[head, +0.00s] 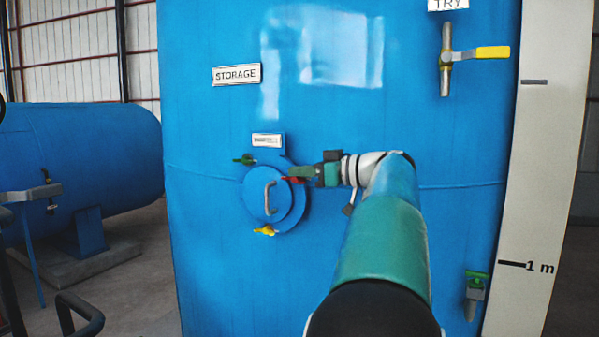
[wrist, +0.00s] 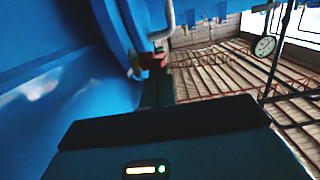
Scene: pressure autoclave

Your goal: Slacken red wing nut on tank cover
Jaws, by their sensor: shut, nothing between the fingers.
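The round blue tank cover (head: 258,203) with a grey handle (head: 269,198) is on the front of the blue tank. The red wing nut (head: 292,179) is at the cover's right edge, partly hidden by my gripper. It also shows in the wrist view (wrist: 152,61), just beyond the gripper body. A green wing nut (head: 244,160) is at the cover's upper left and a yellow one (head: 265,230) at its bottom. My gripper (head: 297,176) is at the red wing nut, coming from the right. It is shut with nothing held. Whether it touches the nut I cannot tell.
A STORAGE label (head: 236,75) and a small plate (head: 267,140) are above the cover. A yellow-handled valve (head: 480,53) is at the upper right, and a green-handled one (head: 476,287) at the lower right. A height scale (head: 540,160) stands at right.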

